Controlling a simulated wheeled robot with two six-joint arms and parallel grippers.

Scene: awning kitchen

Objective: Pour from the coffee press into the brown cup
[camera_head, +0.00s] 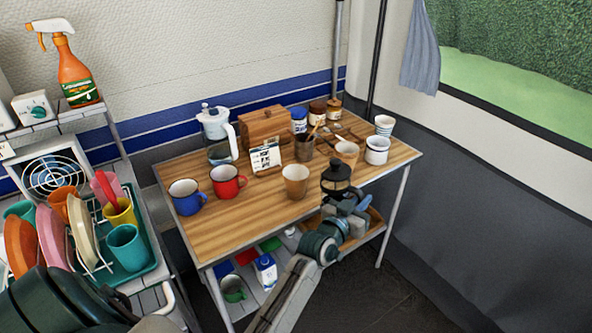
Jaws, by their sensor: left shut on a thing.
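A dark vessel with a domed lid and a knob (337,178), which looks like the coffee press, is upright near the front right of the wooden table. My left gripper (349,203) is shut on it from the front right. The fingertips are small and partly hidden. A tan-brown cup (295,181) stands upright just left of the vessel, apart from it. A second tan cup (346,152) stands farther back. What the cups hold cannot be made out. My right gripper is not in view.
A dish rack stands left. The table's front left is clear.

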